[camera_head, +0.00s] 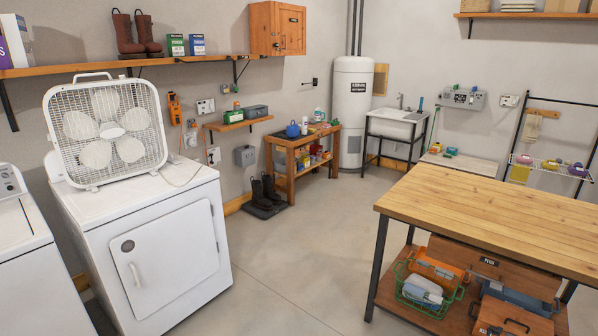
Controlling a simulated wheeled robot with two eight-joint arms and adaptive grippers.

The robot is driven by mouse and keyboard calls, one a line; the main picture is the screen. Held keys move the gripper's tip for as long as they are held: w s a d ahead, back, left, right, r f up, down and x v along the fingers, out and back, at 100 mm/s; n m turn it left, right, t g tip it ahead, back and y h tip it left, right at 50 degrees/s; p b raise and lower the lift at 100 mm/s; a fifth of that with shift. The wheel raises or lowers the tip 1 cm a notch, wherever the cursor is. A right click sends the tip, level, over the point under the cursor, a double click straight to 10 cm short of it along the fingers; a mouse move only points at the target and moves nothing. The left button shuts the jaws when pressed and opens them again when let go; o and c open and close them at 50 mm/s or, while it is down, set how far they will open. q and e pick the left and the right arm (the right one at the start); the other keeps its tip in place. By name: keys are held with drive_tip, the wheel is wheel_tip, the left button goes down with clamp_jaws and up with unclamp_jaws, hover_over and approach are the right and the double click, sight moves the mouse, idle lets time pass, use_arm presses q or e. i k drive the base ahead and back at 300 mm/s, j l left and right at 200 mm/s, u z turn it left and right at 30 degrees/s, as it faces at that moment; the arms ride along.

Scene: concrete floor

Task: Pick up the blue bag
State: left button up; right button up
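No object here is clearly a blue bag. A small blue rounded object (293,130) sits on top of the wooden shelf unit (283,144) by the back wall, too small to tell what it is. A green wire basket (437,309) on the lower shelf of the wooden table holds something white and light blue (424,287), possibly a bag or cloth. A blue-and-white box (197,44) stands on the long wall shelf. Neither of my grippers is in view.
A white dryer (165,260) with a box fan (105,130) on top stands at the left. A wooden table (490,210) fills the right foreground. Black boots (268,192) stand on a mat by the wall. The concrete floor (310,240) between dryer and table is clear.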

sight(293, 131)
drive_tip(key=i, duration=5.85)
drive_tip(key=i+z, duration=0.1)
drive_tip(key=i, duration=0.4)
drive_tip(key=i+j+z, duration=0.15)
drive_tip(key=i, duration=0.3)
drive_tip(key=i+j+z, duration=0.1)
drive_tip(key=i, duration=0.4)
drive_tip(key=i+j+z, duration=0.1)
drive_tip(key=i, duration=0.35)
drive_tip(key=j, duration=0.1)
